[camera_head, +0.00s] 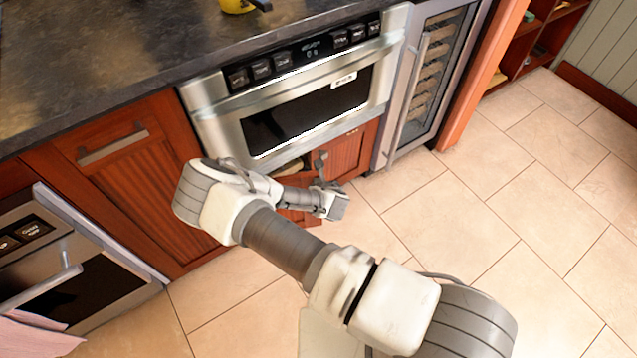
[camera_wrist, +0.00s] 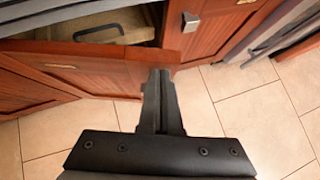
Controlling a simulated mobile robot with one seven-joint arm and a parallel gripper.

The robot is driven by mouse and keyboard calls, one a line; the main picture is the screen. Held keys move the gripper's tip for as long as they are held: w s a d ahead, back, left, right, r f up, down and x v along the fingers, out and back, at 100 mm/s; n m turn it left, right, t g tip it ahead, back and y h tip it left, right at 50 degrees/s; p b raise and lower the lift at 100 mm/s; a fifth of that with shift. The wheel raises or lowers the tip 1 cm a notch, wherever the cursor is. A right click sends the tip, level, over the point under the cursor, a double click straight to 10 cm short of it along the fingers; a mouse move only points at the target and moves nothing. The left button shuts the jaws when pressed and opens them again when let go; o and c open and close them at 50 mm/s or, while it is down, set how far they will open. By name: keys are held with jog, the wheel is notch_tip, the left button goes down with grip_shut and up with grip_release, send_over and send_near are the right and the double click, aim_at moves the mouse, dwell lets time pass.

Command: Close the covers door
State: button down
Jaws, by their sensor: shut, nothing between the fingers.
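Below the microwave drawer (camera_head: 310,100) is a wooden cabinet with two doors. In the wrist view the left cover door (camera_wrist: 110,70) stands open, its top edge and face showing in front of a dark opening. A small part of it shows below my arm in the head view (camera_head: 302,216). The right cover door (camera_wrist: 222,22) looks shut or nearly so, with a metal handle (camera_wrist: 191,22); it also shows in the head view (camera_head: 350,150). My gripper (camera_wrist: 160,75) is shut and empty, its fingertips at the free edge of the left door. I cannot tell whether they touch.
A tan item (camera_wrist: 95,30) with a dark handle lies inside the cabinet. A wine cooler (camera_head: 430,80) stands to the right, and another oven (camera_head: 70,270) is at the left. The tiled floor (camera_head: 480,220) in front is clear.

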jog(key=w+a+n+g+y, duration=0.1)
jog(key=w+a+n+y, duration=0.1)
jog(key=w, duration=0.5)
jog(key=shift+w+n, duration=0.2)
jog(key=shift+n, duration=0.3)
jog(key=shift+s+d, duration=0.1)
jog(key=shift+d, duration=0.05)
